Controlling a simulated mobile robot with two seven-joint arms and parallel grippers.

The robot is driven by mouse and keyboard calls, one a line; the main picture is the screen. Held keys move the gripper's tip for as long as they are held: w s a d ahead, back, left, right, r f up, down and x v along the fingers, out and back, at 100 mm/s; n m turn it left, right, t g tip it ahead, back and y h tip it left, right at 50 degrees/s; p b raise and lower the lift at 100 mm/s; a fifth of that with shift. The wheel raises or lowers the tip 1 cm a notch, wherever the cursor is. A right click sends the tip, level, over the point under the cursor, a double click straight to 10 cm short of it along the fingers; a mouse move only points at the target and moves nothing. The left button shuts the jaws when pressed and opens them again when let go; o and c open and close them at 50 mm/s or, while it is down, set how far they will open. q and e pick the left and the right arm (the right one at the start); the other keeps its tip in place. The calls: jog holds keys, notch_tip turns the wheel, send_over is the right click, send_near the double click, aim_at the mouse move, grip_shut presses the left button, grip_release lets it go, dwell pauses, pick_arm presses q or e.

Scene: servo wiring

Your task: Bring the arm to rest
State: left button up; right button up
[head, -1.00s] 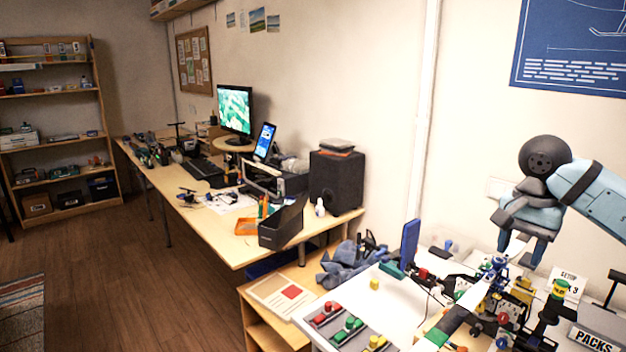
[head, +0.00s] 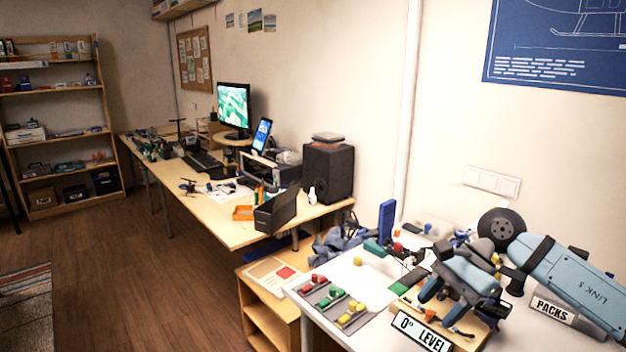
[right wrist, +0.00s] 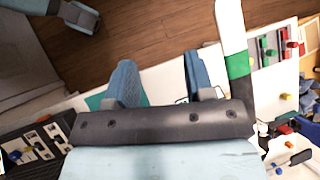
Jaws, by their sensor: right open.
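My right arm (head: 575,283) comes in from the right in the head view. Its gripper (head: 442,305) is low over the cluttered right part of the white bench, tilted down toward the front. In the right wrist view its two fingers (right wrist: 160,82) stand well apart with nothing between them. The gripper hides part of the wooden board (head: 475,335) and the parts below it. I cannot tell its exact height above them. My left gripper is not in the head view.
A sign reading "0° LEVEL" (head: 421,332) stands just in front of the gripper. A "PACKS" bin (head: 552,309) is under my forearm. Red, green and yellow connectors (head: 331,299) lie on a grey mat to the left. A blue upright panel (head: 386,222) stands behind.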

jog(key=s+a+f+m+t+y, duration=0.2)
jog(key=s+a+m+y, duration=0.1)
jog(key=a+m+y, duration=0.35)
jog(key=s+a+f+m+t+y, duration=0.1)
jog(key=s+a+m+y, duration=0.3)
jog(key=a+m+y, duration=0.3)
jog(key=s+d+f+n+t+h, duration=0.25)
jog(key=f+n+t+h, duration=0.35)
jog(key=n, duration=0.5)
jog(key=s+d+f+n+t+h, duration=0.2)
jog(key=d+f+n+t+h, duration=0.15)
jog(key=f+n, duration=0.65)
jog(key=s+d+f+n+t+h, duration=0.25)
jog(key=f+n+t+h, duration=0.3)
jog(key=n, duration=0.75)
jog(key=s+d+f+m+g+h+p, duration=0.1)
jog(key=s+d+f+m+g+h, duration=0.15)
jog(key=s+f+m+g, duration=0.55)
pick_arm(q)
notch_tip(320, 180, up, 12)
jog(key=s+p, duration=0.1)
jog(key=p, duration=1.2)
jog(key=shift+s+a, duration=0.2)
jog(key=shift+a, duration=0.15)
pick_arm(e)
notch_tip(320, 180, up, 11)
jog(key=s+n+t, duration=0.2)
jog(key=t, duration=0.1)
jog(key=shift+d, duration=0.2)
